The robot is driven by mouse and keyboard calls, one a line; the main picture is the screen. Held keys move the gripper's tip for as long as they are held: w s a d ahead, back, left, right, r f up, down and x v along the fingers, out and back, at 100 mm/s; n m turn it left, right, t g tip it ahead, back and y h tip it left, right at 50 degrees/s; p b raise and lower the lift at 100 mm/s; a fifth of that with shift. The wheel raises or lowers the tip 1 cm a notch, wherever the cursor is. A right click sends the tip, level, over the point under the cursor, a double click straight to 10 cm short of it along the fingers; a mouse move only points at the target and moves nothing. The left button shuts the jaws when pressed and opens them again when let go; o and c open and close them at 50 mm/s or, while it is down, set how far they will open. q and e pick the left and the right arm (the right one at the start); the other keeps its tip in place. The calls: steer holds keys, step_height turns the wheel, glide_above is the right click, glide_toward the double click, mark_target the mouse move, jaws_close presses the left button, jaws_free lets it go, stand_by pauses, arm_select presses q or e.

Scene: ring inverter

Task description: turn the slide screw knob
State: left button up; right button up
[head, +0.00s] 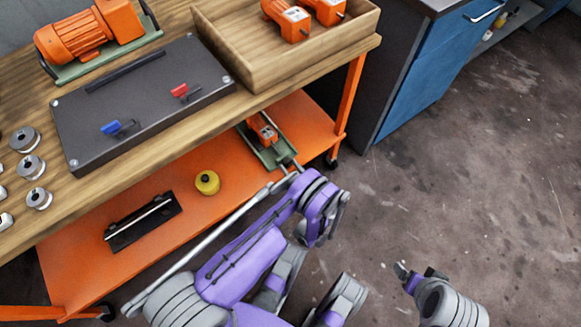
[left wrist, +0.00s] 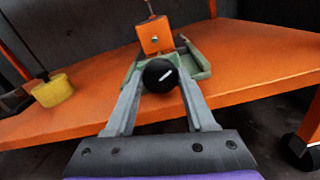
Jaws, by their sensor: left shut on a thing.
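The slide screw knob (left wrist: 160,76) is a black round knob with a white mark, at the near end of a green slide base (left wrist: 198,62). An orange motor block (left wrist: 155,36) stands on that base. In the head view the green base (head: 283,156) lies on the orange lower shelf, near its right end. My left gripper (head: 289,168) reaches the base's near end; in the left wrist view its fingers (left wrist: 160,82) are closed on the knob from both sides. The knob is hidden in the head view. My right gripper (head: 418,271) hangs over the floor, away from the bench; its opening is unclear.
The orange shelf (head: 232,187) also holds a yellow cylinder (head: 207,182) and a dark rail plate (head: 142,222). The wooden bench top (head: 120,152) overhangs it. A blue cabinet (head: 425,70) stands at the right. The floor in front is clear.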

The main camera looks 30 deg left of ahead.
arm_select(q)
jaws_close()
steer(key=shift+n, duration=0.3)
steer(key=n, duration=1)
steer(key=shift+n, duration=0.3)
stand_by(0.3)
steer(key=o, duration=0.9)
jaws_free()
steer(key=shift+c, duration=0.2)
